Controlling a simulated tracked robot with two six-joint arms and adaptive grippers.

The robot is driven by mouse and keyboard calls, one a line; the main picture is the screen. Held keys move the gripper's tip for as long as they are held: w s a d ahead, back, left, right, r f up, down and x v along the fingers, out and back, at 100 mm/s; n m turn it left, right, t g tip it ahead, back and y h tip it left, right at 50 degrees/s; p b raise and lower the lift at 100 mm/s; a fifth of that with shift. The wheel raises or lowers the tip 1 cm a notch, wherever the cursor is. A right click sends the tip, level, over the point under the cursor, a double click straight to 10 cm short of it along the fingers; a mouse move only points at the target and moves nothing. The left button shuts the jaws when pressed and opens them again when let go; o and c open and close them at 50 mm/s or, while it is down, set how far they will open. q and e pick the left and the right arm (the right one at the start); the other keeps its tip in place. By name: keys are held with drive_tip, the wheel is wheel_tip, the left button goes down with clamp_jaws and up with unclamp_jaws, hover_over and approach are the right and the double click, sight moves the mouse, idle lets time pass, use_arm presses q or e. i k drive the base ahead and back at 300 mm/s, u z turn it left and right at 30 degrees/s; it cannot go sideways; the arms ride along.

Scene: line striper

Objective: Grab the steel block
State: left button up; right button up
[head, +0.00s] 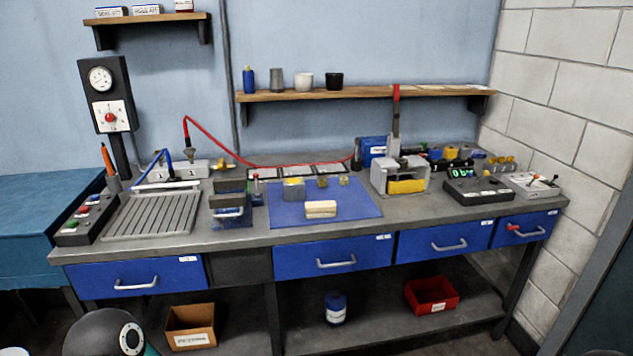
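A blue mat (355,205) lies on the workbench. On its left part stands a grey block with a yellowish top (294,191); it may be the steel block, but I cannot tell its material for sure. A pale wooden-looking block (321,209) lies in front of it and to the right. Two small brass-coloured pieces (322,182) sit behind, to the right of the grey block. Neither of my grippers is in view; only a rounded dark part of my own body shows at the bottom left.
A vise (231,205) stands left of the mat, and a lever press (399,175) stands to its right. A red hose (260,160) arches behind. Blue drawers (334,256) are under the bench top. The mat's front right part is clear.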

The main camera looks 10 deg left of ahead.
sight(294, 187)
drive_tip(key=u, duration=0.25)
drive_tip(key=i, duration=0.95)
drive_tip(key=u, duration=0.65)
drive_tip(key=k, duration=0.8)
drive_tip(key=u, duration=0.15)
drive_tip(key=i, duration=0.85)
drive_tip(key=z, duration=0.05)
